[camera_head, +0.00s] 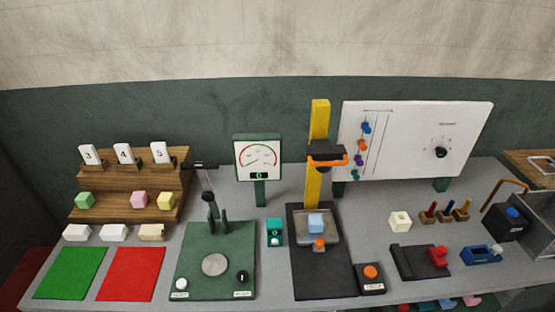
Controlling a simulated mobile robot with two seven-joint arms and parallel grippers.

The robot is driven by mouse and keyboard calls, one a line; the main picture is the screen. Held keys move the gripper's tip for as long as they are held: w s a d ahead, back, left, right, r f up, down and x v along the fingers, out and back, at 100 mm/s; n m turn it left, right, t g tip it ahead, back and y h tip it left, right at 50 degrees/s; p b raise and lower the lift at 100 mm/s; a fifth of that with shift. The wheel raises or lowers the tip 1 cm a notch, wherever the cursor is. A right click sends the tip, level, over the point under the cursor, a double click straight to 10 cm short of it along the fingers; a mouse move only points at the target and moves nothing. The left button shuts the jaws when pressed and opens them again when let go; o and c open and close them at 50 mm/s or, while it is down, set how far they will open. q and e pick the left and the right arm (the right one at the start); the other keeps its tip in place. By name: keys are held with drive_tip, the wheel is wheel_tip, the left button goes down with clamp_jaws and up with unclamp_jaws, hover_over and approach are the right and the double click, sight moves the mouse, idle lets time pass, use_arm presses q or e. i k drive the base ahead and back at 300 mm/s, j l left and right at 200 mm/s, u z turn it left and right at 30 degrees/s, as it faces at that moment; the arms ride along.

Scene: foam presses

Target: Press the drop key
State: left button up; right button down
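A small black box with an orange button (370,272) stands at the front of the bench, just right of the drop stand; its label is too small to read, and it appears to be the drop key. The drop stand has a dark base (322,278) and an upright yellow column (319,130). A black and orange carriage (327,154) sits high on the column. Neither of my grippers is in view.
A green press (214,260) with a lever and a small teal device (275,233) stand to the left. A black block with a red part (420,261) and a blue tool (481,255) are to the right. A white panel (415,135) and a dial gauge (258,158) stand behind.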

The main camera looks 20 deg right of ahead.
sight(370, 272)
drive_tip(key=i+z, duration=0.1)
drive_tip(key=z, duration=1.3)
drive_tip(key=l+u, duration=0.45)
drive_tip(key=l, duration=0.3)
drive_tip(key=i, duration=0.05)
